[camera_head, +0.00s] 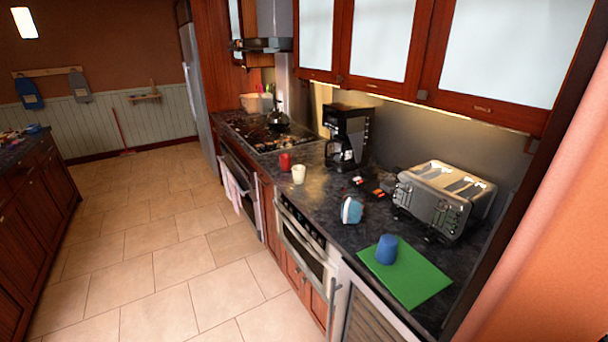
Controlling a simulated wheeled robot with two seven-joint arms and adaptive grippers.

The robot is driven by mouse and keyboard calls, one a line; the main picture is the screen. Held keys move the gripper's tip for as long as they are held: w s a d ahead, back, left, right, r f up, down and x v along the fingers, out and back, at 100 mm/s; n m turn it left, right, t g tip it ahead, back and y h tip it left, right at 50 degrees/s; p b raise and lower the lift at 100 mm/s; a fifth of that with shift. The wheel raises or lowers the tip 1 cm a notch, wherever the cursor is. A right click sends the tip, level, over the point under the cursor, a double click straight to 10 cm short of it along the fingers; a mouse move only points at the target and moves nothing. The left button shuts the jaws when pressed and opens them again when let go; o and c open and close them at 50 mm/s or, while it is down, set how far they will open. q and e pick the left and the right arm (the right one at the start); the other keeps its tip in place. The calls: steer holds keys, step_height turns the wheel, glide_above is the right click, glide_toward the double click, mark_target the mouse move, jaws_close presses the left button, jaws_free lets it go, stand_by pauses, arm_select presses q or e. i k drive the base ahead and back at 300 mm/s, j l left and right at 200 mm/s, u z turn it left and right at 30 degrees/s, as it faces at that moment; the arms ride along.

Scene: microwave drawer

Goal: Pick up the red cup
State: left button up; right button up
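The red cup (285,162) stands on the dark countertop (330,205), near its front edge and beside the stove. A cream cup (299,174) stands just in front of it, to the right in the picture. Neither of my grippers shows in the head view.
A coffee maker (347,138) stands behind the cups and a toaster (443,198) farther right. A blue-and-white object (352,210) and a blue cup (386,249) on a green mat (420,280) are nearer. A kettle (278,117) sits on the stove (265,138). The tiled floor (165,265) is clear.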

mark_target(286, 163)
steer(key=i+j+u, duration=0.4)
steer(key=i+u, duration=0.15)
steer(key=i, duration=0.25)
steer(key=i+j+u, duration=0.1)
steer(key=i+u, duration=0.3)
steer(key=i, duration=1.55)
steer(key=i+j+z, duration=0.2)
steer(key=i, duration=0.2)
steer(key=i+z, duration=0.2)
steer(key=i, duration=0.15)
steer(key=i+j+z, duration=0.15)
steer(key=i+z, duration=0.15)
steer(key=z, duration=0.15)
steer(key=i+j+z, duration=0.25)
steer(key=z, duration=0.2)
steer(key=i+j+z, duration=0.2)
steer(key=z, duration=0.2)
steer(key=i+j+z, duration=0.15)
steer(key=j+z, duration=0.3)
